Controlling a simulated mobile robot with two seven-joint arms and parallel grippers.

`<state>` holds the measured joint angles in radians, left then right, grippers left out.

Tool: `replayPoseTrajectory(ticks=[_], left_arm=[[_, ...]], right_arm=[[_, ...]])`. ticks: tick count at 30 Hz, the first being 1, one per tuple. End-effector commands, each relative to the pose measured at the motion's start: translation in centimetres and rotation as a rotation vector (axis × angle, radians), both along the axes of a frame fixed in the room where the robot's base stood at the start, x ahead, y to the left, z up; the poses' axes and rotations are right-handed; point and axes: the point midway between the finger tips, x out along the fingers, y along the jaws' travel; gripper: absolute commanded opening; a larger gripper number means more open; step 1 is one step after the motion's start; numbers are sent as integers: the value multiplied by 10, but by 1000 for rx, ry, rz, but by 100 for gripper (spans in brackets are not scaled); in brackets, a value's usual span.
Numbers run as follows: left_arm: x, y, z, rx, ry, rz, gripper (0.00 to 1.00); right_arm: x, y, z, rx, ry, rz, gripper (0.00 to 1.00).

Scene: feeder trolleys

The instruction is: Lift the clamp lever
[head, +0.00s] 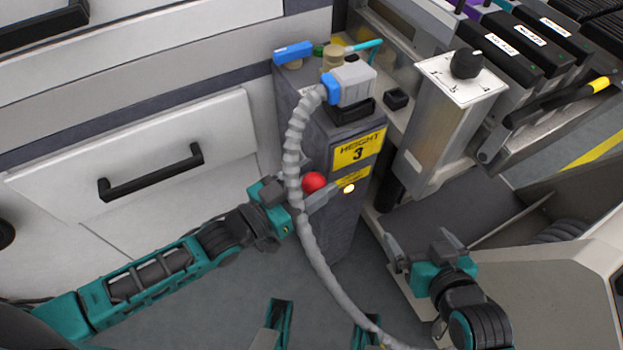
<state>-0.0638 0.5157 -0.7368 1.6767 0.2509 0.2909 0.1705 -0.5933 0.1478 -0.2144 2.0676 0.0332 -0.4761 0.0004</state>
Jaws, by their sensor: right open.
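A red ball knob (313,182), apparently the end of the clamp lever, shows at the front of the dark grey post below the yellow HEIGHT 3 label (358,150). The lever's shaft is hidden. My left gripper (311,186) reaches in from the left with its fingers around the knob. The ribbed grey hose crosses in front of the gripper, so I cannot tell whether the fingers press on the knob. My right gripper (420,243) is open and empty, lower right of the post.
The grey hose (297,150) runs from a blue-collared connector (350,83) on the post top down to the floor. A feeder trolley with a black dial (466,64) stands to the right. A white cabinet with a drawer handle (150,172) is at left. A beige housing (560,285) is at lower right.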

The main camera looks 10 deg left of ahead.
Motion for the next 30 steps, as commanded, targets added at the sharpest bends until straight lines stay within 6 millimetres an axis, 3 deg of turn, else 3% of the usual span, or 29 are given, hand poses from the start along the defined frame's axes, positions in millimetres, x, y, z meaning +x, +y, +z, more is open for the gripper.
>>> replayPoseTrajectory(ticks=[2,16,25,30], left_arm=[[-2,-1,-1,0,4,-2,52],[-2,-1,-3,-2,13,-3,7],[6,6,10,0,15,-1,1],[8,8,7,2,15,1,0]], right_arm=[[0,0,0,0,0,0,100],[0,-1,-1,-3,1,3,100],[0,-1,15,-6,0,5,100],[0,-1,13,-5,-1,5,100]])
